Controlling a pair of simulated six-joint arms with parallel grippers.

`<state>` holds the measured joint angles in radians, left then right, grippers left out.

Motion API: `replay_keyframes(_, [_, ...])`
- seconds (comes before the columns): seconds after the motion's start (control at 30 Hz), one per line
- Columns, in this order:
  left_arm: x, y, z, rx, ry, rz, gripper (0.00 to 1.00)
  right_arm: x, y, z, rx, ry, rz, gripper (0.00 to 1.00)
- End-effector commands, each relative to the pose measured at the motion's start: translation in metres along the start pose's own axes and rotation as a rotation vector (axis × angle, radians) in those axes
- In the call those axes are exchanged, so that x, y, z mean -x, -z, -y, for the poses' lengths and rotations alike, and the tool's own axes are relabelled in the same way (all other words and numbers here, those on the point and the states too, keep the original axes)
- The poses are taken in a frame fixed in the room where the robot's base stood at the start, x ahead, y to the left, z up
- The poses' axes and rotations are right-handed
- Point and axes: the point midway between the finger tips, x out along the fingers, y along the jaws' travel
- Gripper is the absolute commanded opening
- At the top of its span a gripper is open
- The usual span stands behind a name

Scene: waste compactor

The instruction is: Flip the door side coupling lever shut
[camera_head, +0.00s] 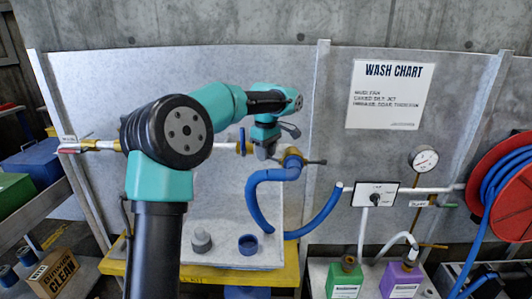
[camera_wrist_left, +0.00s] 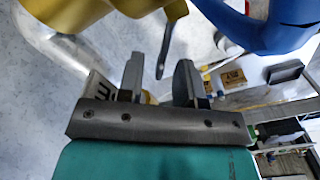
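A brass coupling (camera_head: 293,160) joins the pipe to a blue hose (camera_head: 262,200) in front of the grey panel. A thin dark lever arm (camera_head: 315,161) sticks out to its right. My left gripper (camera_head: 266,153) points down at the left of the coupling, partly hiding the pipe. In the left wrist view its fingers (camera_wrist_left: 159,70) are apart, with a dark grey lever (camera_wrist_left: 165,48) hanging from the brass body (camera_wrist_left: 95,12) between and beyond them. I cannot tell whether a finger touches it, or which lever is door side. My right gripper is not in view.
A blue valve handle (camera_head: 242,141) sits on the pipe left of the gripper. Below are a yellow-edged stand (camera_head: 240,276) and a blue cup (camera_head: 249,244). A switch box (camera_head: 376,194), gauge (camera_head: 424,160) and red hose reel (camera_head: 505,190) are on the right.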

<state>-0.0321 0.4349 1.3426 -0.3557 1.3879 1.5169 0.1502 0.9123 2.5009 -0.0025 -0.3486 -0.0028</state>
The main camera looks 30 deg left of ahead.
Motion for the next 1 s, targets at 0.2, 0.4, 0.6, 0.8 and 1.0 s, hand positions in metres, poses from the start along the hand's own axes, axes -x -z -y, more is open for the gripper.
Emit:
replay_keyframes(0.2, [-0.0006, 0.0001, -0.0001, 0.0, 0.0, 0.0, 0.33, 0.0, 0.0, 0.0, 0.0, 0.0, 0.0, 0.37])
replay_keyframes(0.4, [-0.0004, 0.0001, -0.0001, 0.0, 0.0, 0.0, 0.18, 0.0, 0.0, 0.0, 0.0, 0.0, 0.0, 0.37])
replay_keyframes(0.6, [-0.0003, 0.0, -0.0001, 0.0, 0.0, 0.0, 0.0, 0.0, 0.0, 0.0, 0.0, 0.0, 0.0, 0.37])
replay_keyframes(0.8, [-0.0002, 0.0, -0.0001, -0.001, 0.0, 0.0, 0.0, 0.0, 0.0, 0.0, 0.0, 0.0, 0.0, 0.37])
replay_keyframes(1.0, [-0.0003, -0.0002, -0.0031, -0.046, 0.0, 0.0, 0.0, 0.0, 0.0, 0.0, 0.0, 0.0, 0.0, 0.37])
